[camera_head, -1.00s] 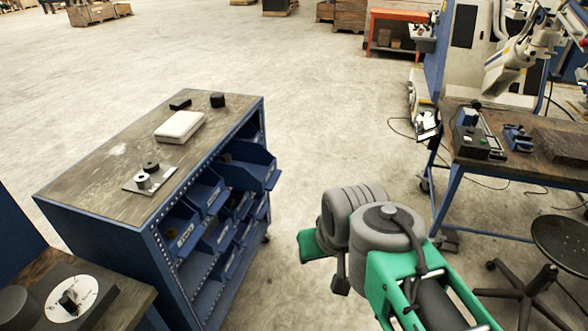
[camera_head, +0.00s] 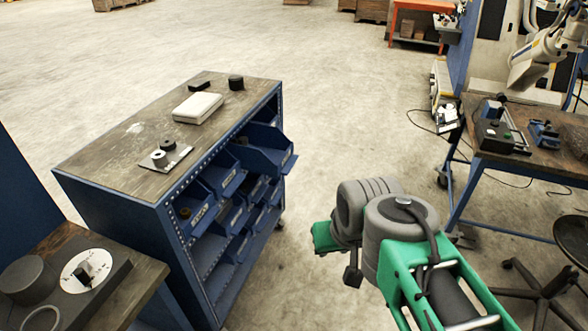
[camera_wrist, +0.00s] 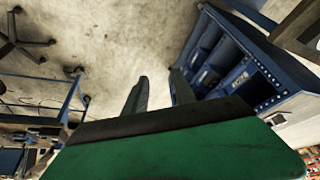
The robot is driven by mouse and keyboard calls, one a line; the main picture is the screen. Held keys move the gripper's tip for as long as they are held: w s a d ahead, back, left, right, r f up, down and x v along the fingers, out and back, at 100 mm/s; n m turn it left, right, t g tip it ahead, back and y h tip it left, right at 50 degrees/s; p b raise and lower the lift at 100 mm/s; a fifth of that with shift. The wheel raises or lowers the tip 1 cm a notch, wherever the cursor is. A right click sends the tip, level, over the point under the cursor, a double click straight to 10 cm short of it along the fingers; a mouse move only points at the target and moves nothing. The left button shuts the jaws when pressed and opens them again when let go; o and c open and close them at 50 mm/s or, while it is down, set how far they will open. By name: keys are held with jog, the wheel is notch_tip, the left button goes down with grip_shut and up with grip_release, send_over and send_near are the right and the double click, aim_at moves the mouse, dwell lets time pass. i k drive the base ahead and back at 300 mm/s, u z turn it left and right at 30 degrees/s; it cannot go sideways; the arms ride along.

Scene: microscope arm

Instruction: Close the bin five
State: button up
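The blue bin cabinet (camera_head: 116,210) stands left of centre in the head view, with rows of blue bins in its open front. One bin at the upper far end (camera_head: 268,158) sticks out well beyond the others. I cannot read a number on it, so I cannot tell which is bin five. Other bins, such as one with a label (camera_head: 203,213), sit further in. My gripper (camera_wrist: 160,84) shows two dark fingers apart with nothing between them in the wrist view. It is clear of the cabinet, which shows at right (camera_wrist: 262,60). In the head view my fingertips are hidden.
A white box (camera_head: 198,107) and small black parts lie on the cabinet top. A workbench (camera_head: 545,160) with tools stands at right, with a stool (camera_head: 572,240) before it. Another bench (camera_head: 140,275) is at lower left. Floor between cabinet and right bench is free.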

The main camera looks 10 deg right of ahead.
aim_at(263, 149)
jog(key=u, duration=0.75)
jog(key=i, duration=0.9)
